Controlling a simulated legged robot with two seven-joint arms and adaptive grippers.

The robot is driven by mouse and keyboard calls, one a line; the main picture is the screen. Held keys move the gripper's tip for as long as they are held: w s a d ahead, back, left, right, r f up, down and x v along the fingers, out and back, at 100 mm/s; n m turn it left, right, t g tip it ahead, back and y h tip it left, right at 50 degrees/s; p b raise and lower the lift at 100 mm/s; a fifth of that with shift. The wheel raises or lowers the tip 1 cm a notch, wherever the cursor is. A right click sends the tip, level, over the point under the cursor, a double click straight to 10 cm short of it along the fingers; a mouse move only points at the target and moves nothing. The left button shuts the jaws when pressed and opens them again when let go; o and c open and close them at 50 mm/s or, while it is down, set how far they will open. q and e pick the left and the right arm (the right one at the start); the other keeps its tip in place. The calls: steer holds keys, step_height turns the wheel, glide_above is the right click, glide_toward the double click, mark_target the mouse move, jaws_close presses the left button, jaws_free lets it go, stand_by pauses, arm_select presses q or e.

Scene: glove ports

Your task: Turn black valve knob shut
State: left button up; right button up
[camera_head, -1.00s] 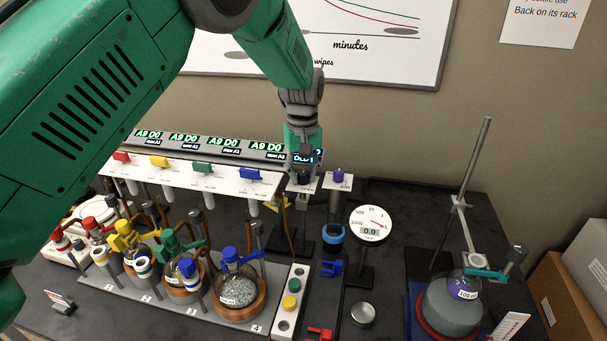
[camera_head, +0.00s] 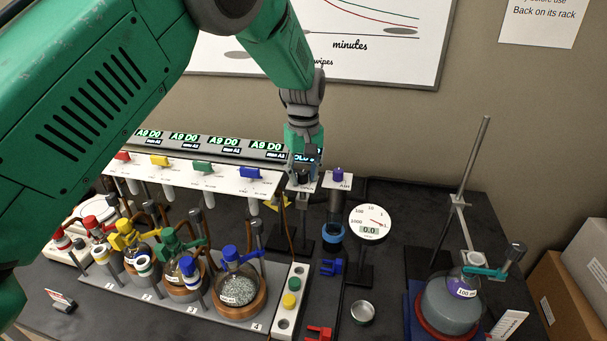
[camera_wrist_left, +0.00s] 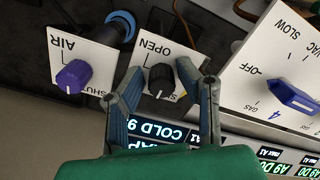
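The black valve knob (camera_wrist_left: 160,80) sits on a white plate marked OPEN (camera_wrist_left: 150,48). A white mark shows on the knob's lower side in the left wrist view. My left gripper (camera_wrist_left: 159,70) has its two fingers apart, one on each side of the knob. Small gaps seem to show between fingers and knob; I cannot rule out contact. In the head view my left gripper (camera_head: 303,178) is over the valve plate, right of the coloured knob row, and hides the knob. My right gripper is in neither view.
A purple AIR knob (camera_wrist_left: 73,75) stands on the plate beside the black one; a blue knob (camera_wrist_left: 292,97) is on the other side. A lit display (camera_wrist_left: 165,133) lies behind the fingers. A round gauge (camera_head: 370,222), a glass flask (camera_head: 240,287) and a stand (camera_head: 462,200) occupy the bench.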

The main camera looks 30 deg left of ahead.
mark_target(304, 173)
arm_select(q)
step_height(304, 173, up, 12)
stand_by(0.5)
steer(key=shift+w+f, duration=0.1)
